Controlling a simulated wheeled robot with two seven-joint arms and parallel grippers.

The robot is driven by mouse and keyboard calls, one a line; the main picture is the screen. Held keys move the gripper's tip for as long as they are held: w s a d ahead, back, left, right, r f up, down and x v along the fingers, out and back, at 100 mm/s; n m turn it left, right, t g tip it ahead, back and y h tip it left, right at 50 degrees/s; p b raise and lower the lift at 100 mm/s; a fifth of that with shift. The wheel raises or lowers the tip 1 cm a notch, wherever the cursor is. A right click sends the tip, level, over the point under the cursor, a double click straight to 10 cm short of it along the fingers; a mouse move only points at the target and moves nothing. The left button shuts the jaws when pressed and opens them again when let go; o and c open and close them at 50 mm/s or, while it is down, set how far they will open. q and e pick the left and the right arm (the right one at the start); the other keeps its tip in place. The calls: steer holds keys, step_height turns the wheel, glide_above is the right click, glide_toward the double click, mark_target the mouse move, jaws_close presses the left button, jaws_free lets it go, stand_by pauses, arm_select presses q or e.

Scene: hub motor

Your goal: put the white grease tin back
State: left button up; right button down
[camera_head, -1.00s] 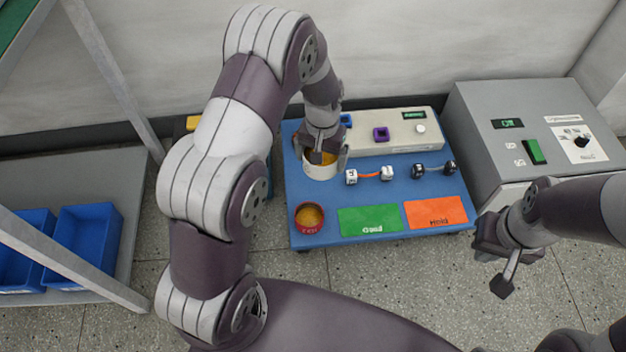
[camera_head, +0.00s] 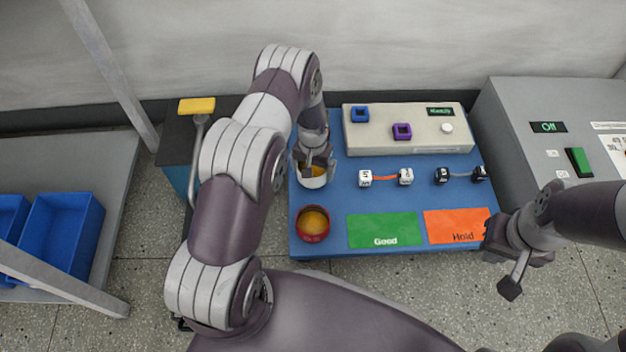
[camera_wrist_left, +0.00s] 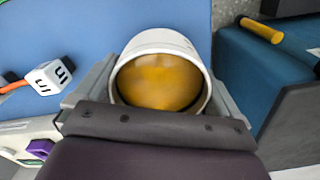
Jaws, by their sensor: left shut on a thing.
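The white grease tin (camera_head: 313,180) is an open round tin with yellow-orange grease inside. It is at the left side of the blue table, above the red tin in the head view. My left gripper (camera_head: 316,166) is shut on the white tin, a finger on each side. In the left wrist view the white tin (camera_wrist_left: 160,45) sits upright between the fingers. I cannot tell whether its bottom touches the table. My right gripper (camera_head: 512,262) hangs in front of the table's right corner, apart from the tins; its finger opening is unclear.
A red tin (camera_head: 313,238) of grease stands at the table's front left. Green "Good" (camera_head: 384,231) and orange "Hold" (camera_head: 458,226) mats lie beside it. Two cable pieces (camera_head: 385,178) lie behind them. A beige tester (camera_head: 405,139) stands at the back. Blue bins (camera_head: 68,205) are far left.

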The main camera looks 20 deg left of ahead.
arm_select(q)
step_height(320, 180, down, 4)
steer(key=shift+r+b, duration=0.1)
steer(key=shift+b, duration=1.05)
steer(key=shift+r+p, duration=0.2)
steer(key=shift+p, duration=0.1)
steer(key=shift+c, duration=0.7)
steer(key=shift+f, duration=0.2)
steer(key=o, duration=0.9)
steer(key=shift+o, duration=0.2)
step_height(320, 180, up, 18)
steer(key=s+d+r+p, duration=0.1)
steer(key=p, duration=0.7)
steer(key=s+d+r+t, duration=0.1)
steer(key=s+d+r, duration=0.3)
steer(key=s+r, duration=1.3)
step_height(320, 180, up, 46)
steer(key=s+p, duration=0.1)
steer(key=p, duration=4.5)
steer(key=shift+d+f+m, duration=0.15)
steer(key=shift+f+m, duration=0.1)
steer(key=shift+m, duration=0.15)
